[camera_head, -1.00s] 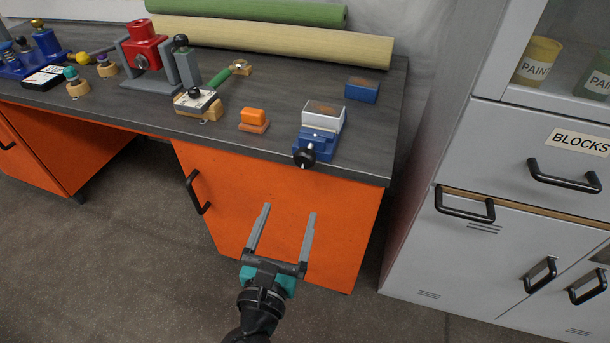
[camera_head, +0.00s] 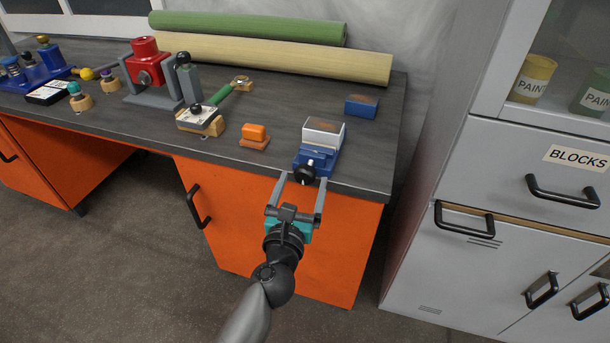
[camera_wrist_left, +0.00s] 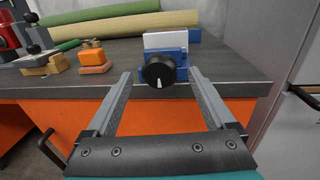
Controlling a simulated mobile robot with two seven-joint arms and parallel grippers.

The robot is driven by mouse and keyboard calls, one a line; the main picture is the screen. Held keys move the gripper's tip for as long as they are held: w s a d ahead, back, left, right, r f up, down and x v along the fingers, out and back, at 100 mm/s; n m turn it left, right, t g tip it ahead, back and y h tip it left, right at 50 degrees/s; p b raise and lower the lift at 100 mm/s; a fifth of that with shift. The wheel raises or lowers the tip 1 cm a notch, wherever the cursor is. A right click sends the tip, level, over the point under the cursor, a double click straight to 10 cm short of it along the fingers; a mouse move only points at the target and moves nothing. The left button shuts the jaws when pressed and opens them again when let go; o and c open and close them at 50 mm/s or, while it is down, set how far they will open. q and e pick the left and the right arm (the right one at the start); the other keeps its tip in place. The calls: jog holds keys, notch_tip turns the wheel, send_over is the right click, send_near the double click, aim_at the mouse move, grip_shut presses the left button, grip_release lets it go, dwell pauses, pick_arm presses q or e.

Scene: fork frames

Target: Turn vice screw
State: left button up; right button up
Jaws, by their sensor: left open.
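A small blue vice (camera_head: 318,160) with a white block (camera_head: 324,131) in its top stands near the front edge of the workbench, toward its right end. Its black screw knob (camera_head: 305,173) faces the front. My left gripper (camera_head: 302,180) is open and empty, with its fingertips just in front of the knob at the bench edge. In the left wrist view the knob (camera_wrist_left: 159,71), with a white mark on its face, sits between and beyond the open fingers (camera_wrist_left: 160,76). I cannot tell whether the fingertips reach past its face. The right gripper is not in view.
An orange block (camera_head: 255,136) and a wooden-based device with a white top (camera_head: 200,120) stand left of the vice. A blue block (camera_head: 361,106) lies behind it. The grey bench top (camera_head: 270,100) has clear room between. A grey cabinet (camera_head: 500,170) stands at the right.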

pick_arm(q)
jog(key=shift+x, duration=1.45)
jog(key=c, duration=1.4)
